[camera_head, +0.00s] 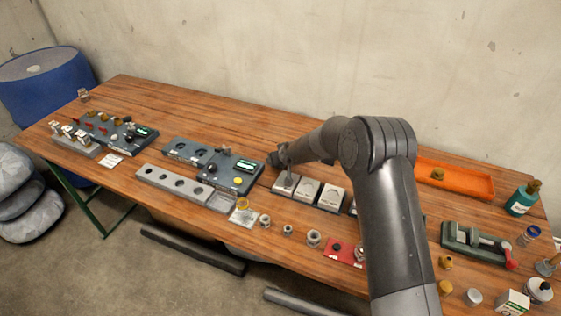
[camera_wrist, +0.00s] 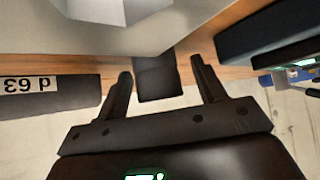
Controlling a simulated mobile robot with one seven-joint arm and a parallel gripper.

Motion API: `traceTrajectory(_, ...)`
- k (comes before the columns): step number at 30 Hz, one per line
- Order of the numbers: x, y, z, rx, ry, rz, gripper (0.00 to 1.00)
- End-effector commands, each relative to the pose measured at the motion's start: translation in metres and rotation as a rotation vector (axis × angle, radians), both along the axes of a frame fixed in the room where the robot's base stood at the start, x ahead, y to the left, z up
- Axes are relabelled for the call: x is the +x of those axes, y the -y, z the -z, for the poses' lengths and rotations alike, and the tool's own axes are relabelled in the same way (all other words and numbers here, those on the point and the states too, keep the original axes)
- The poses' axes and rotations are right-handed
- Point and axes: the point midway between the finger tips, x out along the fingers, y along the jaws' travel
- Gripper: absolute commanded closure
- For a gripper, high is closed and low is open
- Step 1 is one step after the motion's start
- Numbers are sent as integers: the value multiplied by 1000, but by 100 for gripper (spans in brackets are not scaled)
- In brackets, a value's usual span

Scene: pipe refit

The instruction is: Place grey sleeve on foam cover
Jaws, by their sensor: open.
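My gripper (camera_wrist: 160,72) is open in the wrist view, its two dark fingers apart. In the head view my gripper (camera_head: 284,163) is low over the left end of a row of pale-topped pads, perhaps the foam covers. The left pad (camera_head: 284,187) is partly hidden by a small grey upright piece (camera_head: 288,179), perhaps the grey sleeve. In the wrist view a large pale grey faceted body (camera_wrist: 125,25) is close to the camera. A dark block (camera_wrist: 157,78) shows between the fingers, and I cannot tell whether they touch it.
A dark device with a green display (camera_head: 232,170) and a grey block with holes (camera_head: 175,182) lie left of the gripper. Several metal fittings (camera_head: 313,239) stand near the front edge. An orange tray (camera_head: 460,182) is at the back right. My arm hides part of the table.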

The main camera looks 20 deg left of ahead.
Motion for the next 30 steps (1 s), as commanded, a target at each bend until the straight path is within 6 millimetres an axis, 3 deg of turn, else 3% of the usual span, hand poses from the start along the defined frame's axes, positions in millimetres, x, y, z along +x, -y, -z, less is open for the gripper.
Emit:
traceTrajectory(9, 2, -2, 3, 0, 0, 0, 36)
traceTrajectory(27, 2, -2, 3, 1, 1, 0, 85)
traceTrajectory(30, 2, -2, 3, 1, 1, 0, 87)
